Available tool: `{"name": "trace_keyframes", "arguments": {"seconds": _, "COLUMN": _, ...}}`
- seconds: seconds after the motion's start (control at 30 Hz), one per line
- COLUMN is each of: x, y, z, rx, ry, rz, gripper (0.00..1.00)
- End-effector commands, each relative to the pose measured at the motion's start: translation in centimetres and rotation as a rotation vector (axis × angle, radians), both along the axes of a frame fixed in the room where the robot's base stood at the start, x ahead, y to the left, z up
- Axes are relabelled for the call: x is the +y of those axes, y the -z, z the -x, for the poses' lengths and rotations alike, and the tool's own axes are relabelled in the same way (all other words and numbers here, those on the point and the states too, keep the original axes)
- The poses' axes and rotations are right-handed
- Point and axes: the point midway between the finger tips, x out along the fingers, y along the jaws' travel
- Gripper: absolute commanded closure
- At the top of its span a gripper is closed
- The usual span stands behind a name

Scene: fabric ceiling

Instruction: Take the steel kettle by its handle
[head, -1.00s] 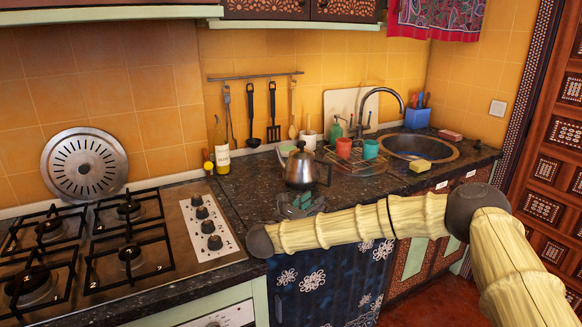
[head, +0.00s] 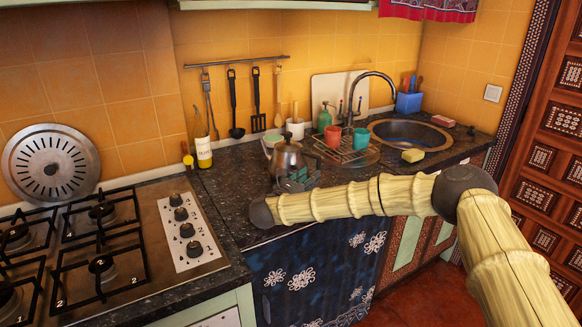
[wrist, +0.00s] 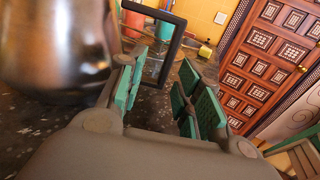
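The steel kettle (head: 287,157) stands on the dark counter, left of the sink. In the wrist view its shiny body (wrist: 55,50) fills the upper left, large and blurred. Its black handle (wrist: 174,48) is a squared loop that shows between my green-padded fingers. My gripper (head: 298,181) is at the kettle's near right side in the head view and partly covers its lower part. In the wrist view my gripper (wrist: 162,78) is open, with a finger on either side of the handle and a gap to the right finger. Contact with the left finger is unclear.
A dish rack (head: 345,150) with a red cup (head: 333,137) and a teal cup (head: 361,138) stands right of the kettle. A bottle (head: 202,152) is to the left, behind. The gas hob (head: 150,240) is at left. Counter between hob and kettle is clear.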

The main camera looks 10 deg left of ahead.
Motion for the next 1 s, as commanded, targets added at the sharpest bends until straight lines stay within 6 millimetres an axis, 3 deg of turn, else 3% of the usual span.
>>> {"name": "trace_keyframes", "arguments": {"seconds": 0.43, "x": -3.2, "y": -0.1, "z": -3.8, "rx": 0.0, "ry": 0.004, "rz": 0.0, "gripper": 0.65}}
{"name": "trace_keyframes", "arguments": {"seconds": 0.77, "x": -3.5, "y": 0.0, "z": -4.2, "rx": 0.0, "ry": 0.003, "rz": 0.0, "gripper": 0.65}}
{"name": "trace_keyframes", "arguments": {"seconds": 0.93, "x": -3.5, "y": 0.0, "z": -4.2, "rx": 0.0, "ry": 0.003, "rz": 0.0, "gripper": 0.96}}
{"name": "trace_keyframes", "arguments": {"seconds": 1.0, "x": -3.5, "y": 0.0, "z": -4.2, "rx": 0.0, "ry": 0.003, "rz": 0.0, "gripper": 1.0}}
